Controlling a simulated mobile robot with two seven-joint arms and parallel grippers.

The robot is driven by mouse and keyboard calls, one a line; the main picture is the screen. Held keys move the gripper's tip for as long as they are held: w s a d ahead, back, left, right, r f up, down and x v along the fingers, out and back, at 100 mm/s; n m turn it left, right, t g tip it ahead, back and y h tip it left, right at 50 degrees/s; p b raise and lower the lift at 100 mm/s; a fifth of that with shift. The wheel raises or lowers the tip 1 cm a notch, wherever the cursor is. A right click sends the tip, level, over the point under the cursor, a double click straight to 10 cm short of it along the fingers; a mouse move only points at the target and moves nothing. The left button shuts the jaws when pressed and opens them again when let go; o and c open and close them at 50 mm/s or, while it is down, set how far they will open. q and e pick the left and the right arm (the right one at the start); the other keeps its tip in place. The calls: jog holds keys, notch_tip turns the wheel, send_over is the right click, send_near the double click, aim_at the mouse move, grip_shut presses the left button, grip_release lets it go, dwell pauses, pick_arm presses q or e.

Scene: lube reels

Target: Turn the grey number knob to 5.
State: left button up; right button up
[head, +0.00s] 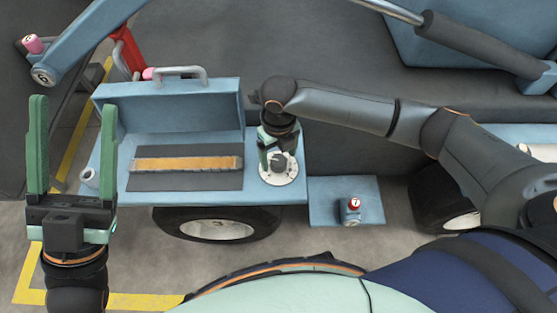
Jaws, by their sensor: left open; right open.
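The grey number knob (281,162) sits on a round white dial plate (287,178) at the right end of the light blue bench top. The numbers on the dial are too small to read. My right gripper (269,158) points down at the knob's left side, its green fingers close to or around it; I cannot tell whether they touch it. The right gripper is open, partly hidden by its own wrist. My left gripper (70,150) is open and empty, fingers pointing up, at the far left in front of the bench.
A blue box with a grey handle (180,108) stands at the back of the bench. A dark mat (150,183) with an orange-brown strip (187,163) lies left of the dial. A small red-topped item (353,206) stands on a lower blue step (328,200) at right.

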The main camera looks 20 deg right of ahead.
jog(key=shift+f, duration=1.1)
grip_shut()
